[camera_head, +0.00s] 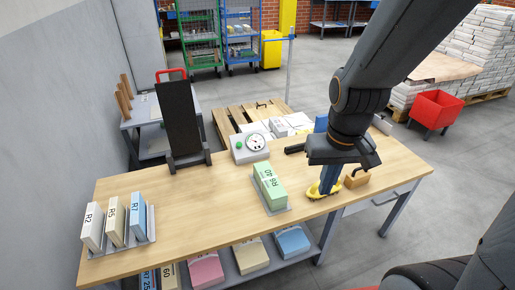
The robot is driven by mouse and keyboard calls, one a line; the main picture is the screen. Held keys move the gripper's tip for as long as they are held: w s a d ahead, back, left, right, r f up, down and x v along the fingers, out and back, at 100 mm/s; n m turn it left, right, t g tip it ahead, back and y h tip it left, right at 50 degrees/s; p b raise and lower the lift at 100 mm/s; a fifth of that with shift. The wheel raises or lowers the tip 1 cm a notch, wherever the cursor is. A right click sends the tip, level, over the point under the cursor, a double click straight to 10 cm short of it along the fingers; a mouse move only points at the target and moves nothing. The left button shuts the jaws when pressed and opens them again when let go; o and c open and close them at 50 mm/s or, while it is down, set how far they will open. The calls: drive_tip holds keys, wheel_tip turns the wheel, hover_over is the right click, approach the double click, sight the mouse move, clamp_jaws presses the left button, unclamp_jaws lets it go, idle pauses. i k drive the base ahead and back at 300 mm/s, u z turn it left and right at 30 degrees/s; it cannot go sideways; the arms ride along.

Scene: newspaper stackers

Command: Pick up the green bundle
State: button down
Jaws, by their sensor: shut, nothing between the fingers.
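The green bundle (270,182) is a pale green block with dark lettering on its side. It lies on a thin grey plate (273,212) near the middle of the wooden table. My gripper (338,160) is to the right of the bundle and apart from it, above the table's right part. It is shut and empty; its fingertips are hard to make out. Nothing hides the bundle's top or front.
A blue and yellow tool (324,190) and a small tan block (356,179) are by my gripper. A scale (250,147) stands behind the bundle, a dark upright stand (180,120) at back left. Labelled bundles (116,222) stand front left. The table between them and the green bundle is clear.

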sight(276, 195)
drive_tip(key=u, duration=2.5)
drive_tip(key=k, duration=0.35)
drive_tip(key=z, duration=1.95)
